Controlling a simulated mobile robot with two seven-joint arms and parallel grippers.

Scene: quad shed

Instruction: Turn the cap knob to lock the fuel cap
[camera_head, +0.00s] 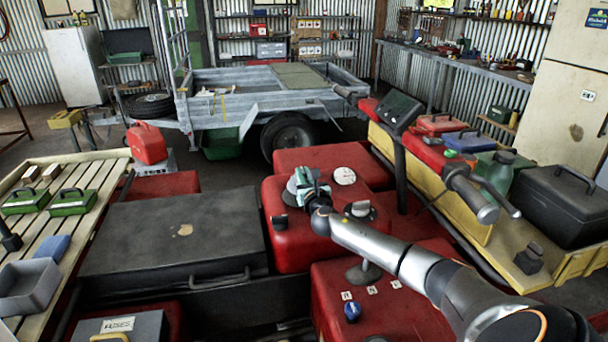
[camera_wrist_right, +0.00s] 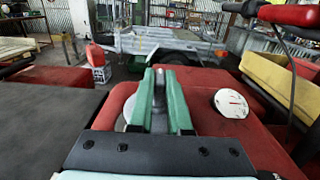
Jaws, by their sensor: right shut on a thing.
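The pale grey fuel cap (camera_head: 292,186) sits on top of the red tank (camera_head: 290,240) in the middle of the head view. In the right wrist view part of the cap (camera_wrist_right: 129,112) shows behind the fingers. My right gripper (camera_head: 309,184) reaches in from the lower right and is over the cap. Its green fingers (camera_wrist_right: 160,98) are closed on the grey cap knob (camera_wrist_right: 159,90), which stands upright between them. The fingers hide most of the knob, so its turn angle cannot be told. My left gripper is not in view.
A round white gauge (camera_head: 345,176) lies right of the cap on the red body. A dark display on a post (camera_head: 398,112) and handlebar grip (camera_head: 472,196) stand to the right. A black box lid (camera_head: 175,235) lies left. A trailer (camera_head: 250,105) stands behind.

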